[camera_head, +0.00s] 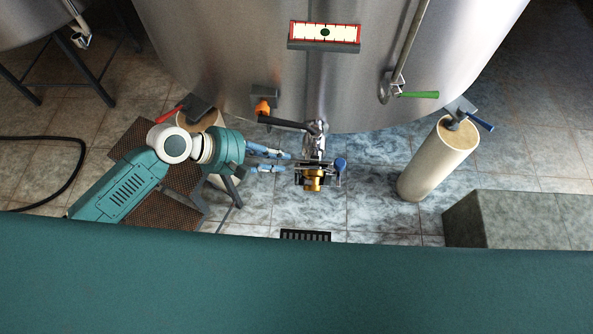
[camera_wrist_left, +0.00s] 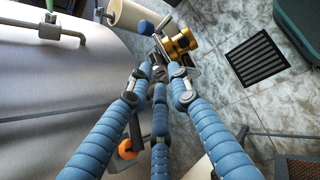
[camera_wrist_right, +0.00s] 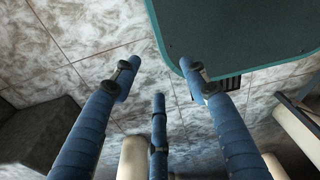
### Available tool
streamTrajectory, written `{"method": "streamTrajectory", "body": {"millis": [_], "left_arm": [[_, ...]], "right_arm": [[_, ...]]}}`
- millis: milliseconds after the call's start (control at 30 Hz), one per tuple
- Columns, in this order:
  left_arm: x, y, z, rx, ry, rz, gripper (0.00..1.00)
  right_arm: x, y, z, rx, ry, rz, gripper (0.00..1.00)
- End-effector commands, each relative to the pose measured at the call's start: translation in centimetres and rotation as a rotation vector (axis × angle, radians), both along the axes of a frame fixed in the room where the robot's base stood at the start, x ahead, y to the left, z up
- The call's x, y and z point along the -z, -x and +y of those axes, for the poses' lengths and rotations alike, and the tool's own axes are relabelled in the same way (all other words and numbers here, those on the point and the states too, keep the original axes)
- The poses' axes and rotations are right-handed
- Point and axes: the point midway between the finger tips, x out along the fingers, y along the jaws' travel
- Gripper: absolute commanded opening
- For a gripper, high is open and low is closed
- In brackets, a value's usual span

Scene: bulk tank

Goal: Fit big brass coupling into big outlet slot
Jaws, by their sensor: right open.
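The big brass coupling (camera_head: 313,182) sits at the front end of the steel outlet (camera_head: 316,145) below the tank, in a small metal frame. It also shows in the left wrist view (camera_wrist_left: 180,42), just beyond the fingertips. I cannot tell how deep it sits in the slot. My left gripper (camera_head: 288,161) is left of the outlet, with its blue fingers pointing at it. The fingers are apart and seem to hold nothing. My right gripper (camera_wrist_right: 160,78) is open and empty above the floor, outside the head view.
A blue ball knob (camera_head: 341,163) is right of the coupling. A black bar handle (camera_head: 287,123) and orange knob (camera_head: 262,107) are above my left fingers. A cream cylinder (camera_head: 438,160) and grey block (camera_head: 515,220) stand right. A floor grate (camera_head: 305,236) lies in front.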

Motion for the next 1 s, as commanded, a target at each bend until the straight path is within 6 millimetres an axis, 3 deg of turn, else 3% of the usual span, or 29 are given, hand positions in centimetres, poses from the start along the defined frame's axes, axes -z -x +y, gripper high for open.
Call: {"method": "streamTrajectory", "body": {"millis": [100, 433, 800, 1000], "left_arm": [[-0.2, 0.3, -1.2, 0.000, 0.021, 0.028, 0.19], [2.7, -1.0, -4.3, -0.002, 0.019, 0.023, 0.19], [5.5, -2.0, -7.7, -0.002, 0.019, 0.023, 0.19], [6.2, -2.3, -8.3, -0.002, 0.018, 0.021, 0.19]], "right_arm": [[-0.1, 0.0, -1.2, 0.001, 0.013, 0.000, 0.44], [-0.4, 0.1, -2.3, 0.006, 0.027, 0.002, 0.44], [-1.1, 0.2, -1.3, 0.002, 0.015, 0.004, 0.44], [-1.1, 0.2, -0.7, 0.003, 0.008, 0.004, 0.44]]}}
